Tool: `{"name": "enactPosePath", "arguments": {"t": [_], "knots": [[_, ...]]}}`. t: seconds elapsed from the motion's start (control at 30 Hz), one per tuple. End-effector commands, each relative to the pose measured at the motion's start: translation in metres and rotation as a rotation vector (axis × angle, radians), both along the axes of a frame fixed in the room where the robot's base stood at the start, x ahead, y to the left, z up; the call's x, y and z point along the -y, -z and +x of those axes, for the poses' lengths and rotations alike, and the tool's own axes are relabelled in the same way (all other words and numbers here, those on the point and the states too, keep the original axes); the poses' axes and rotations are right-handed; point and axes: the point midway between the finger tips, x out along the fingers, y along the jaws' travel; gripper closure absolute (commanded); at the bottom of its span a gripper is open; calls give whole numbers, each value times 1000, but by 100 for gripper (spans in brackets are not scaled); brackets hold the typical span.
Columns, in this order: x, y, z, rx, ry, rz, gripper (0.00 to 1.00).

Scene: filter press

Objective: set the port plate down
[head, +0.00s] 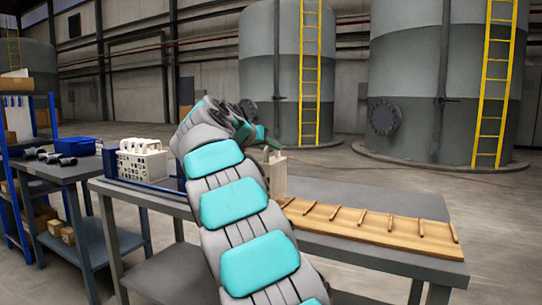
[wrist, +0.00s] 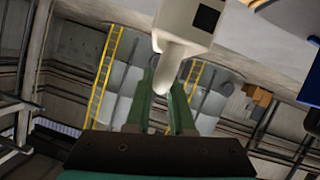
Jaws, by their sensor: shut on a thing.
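The port plate, a cream block (head: 277,172), hangs below my gripper (head: 270,148) above the table, just left of the wooden rack. My arm hides its left side and lower edge, so I cannot tell whether it touches the table. In the wrist view, the green fingers (wrist: 164,85) are shut on the rounded cream handle of the plate (wrist: 182,32), which bears a black square. The wooden rack (head: 375,228) with several short pegs lies on the table to the right.
A cream perforated crate (head: 143,163) stands in a blue tray (head: 110,163) at the table's left end. A side bench (head: 55,172) holds a blue bin (head: 76,146) and dark fittings. Grey tanks (head: 420,80) with yellow ladders stand behind. The table (head: 400,200) is clear behind the rack.

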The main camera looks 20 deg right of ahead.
Motion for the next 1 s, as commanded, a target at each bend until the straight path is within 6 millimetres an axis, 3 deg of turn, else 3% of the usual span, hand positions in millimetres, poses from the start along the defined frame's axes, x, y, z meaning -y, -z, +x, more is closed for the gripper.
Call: {"name": "enactPosePath", "arguments": {"t": [0.3,0.8,0.83,1.0], "knots": [[0,20,-1,1,-1,-2,100],[0,27,-1,3,0,-1,100],[0,26,-1,2,0,1,77],[0,26,-1,2,0,1,58]]}}
